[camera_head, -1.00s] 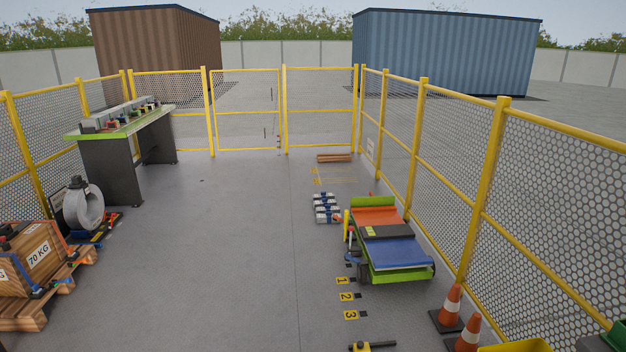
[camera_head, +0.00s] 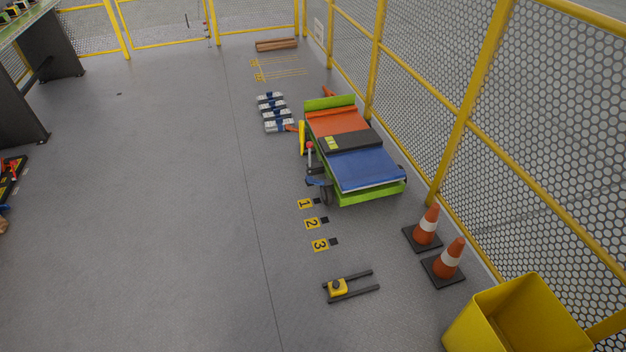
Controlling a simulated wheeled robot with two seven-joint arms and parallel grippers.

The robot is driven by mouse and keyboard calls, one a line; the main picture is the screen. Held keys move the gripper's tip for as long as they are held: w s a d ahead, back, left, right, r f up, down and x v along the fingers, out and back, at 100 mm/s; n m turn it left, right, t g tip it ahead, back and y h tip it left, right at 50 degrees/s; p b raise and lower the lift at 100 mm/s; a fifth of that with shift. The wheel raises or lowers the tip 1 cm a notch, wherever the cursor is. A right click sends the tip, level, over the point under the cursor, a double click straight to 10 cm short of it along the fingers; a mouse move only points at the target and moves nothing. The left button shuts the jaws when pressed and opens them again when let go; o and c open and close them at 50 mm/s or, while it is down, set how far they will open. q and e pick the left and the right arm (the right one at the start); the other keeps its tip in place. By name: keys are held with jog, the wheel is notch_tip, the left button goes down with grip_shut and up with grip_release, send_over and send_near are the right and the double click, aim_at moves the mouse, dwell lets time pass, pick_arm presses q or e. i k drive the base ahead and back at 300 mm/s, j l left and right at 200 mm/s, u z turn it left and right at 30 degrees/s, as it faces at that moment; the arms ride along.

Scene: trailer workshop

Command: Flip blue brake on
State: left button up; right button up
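A small trailer (camera_head: 365,198) stands on the grey floor right of centre, beside the yellow mesh fence. It has green ends and an orange, black and blue top. At its near left corner are a wheel, a lever with a red knob (camera_head: 310,146) and a small blue part (camera_head: 318,182) low by the wheel. I cannot tell from this distance which part is the blue brake or how it is set. Neither of my grippers is in view.
Floor plates numbered 1 to 3 (camera_head: 312,224), a yellow and black forked tool (camera_head: 338,288), two orange cones (camera_head: 427,226) and a yellow bin (camera_head: 520,312) lie near the trailer. Silver blocks (camera_head: 275,113) lie left of it.

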aim_at(309, 180)
jog(key=i+j+u, duration=0.1)
jog(key=i+j, duration=0.15)
jog(key=i, duration=0.55)
jog(key=i+j, duration=0.2)
jog(key=i, duration=0.55)
jog(key=i+j+u, duration=0.15)
jog(key=i, duration=0.65)
